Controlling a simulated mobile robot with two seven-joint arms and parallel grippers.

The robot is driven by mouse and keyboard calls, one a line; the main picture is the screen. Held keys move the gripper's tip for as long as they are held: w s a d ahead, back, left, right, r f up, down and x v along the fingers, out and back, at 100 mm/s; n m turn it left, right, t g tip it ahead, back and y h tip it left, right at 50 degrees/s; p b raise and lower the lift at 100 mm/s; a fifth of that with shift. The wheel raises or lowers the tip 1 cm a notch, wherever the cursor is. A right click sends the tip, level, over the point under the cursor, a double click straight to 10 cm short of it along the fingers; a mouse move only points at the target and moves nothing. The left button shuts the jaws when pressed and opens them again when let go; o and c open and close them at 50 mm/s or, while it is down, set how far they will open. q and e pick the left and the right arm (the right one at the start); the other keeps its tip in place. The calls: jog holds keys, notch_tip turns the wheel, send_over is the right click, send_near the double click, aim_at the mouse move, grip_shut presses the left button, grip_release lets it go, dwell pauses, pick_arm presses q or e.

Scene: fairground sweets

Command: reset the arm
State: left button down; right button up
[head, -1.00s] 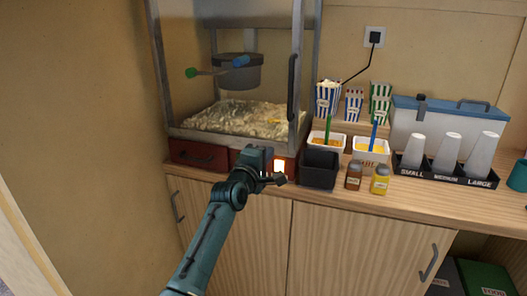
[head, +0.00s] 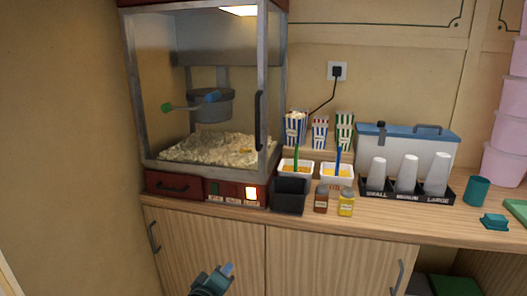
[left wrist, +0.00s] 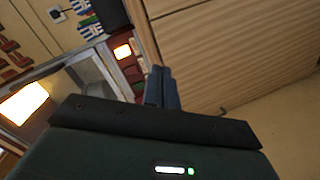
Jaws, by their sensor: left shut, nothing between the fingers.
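My left gripper (head: 226,270) is at the bottom of the head view, in front of the wooden cabinet doors and below the counter's front edge. In the left wrist view its two blue fingers (left wrist: 162,88) are together with nothing between them. It is apart from the popcorn machine (head: 272,90), which stands on the counter above it. A lit switch (head: 251,193) shows on the machine's red base and also in the left wrist view (left wrist: 122,51). My right gripper is not in view.
On the counter (head: 385,215) stand a black bin (head: 290,195), two spice jars, white tubs, striped popcorn boxes and a cup rack (head: 448,190). A blue-lidded cooler (head: 440,145) is behind the rack. The space before the cabinet doors (head: 320,262) looks clear.

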pick_arm(q)
jog(key=s+a+f+m+g, duration=0.1)
jog(key=s+f+m, duration=0.3)
jog(key=s, duration=0.6)
jog(key=s+a+f+m+g, duration=0.2)
jog(key=s+f+m, duration=0.1)
jog(key=s, duration=0.7)
jog(key=s+a+f+m+g+y, duration=0.1)
jog(key=s+f+m, duration=0.3)
jog(key=s, duration=0.5)
jog(key=shift+s+a+f+m, duration=0.3)
jog(key=shift+s+f, duration=0.1)
jog(key=shift+f, duration=0.1)
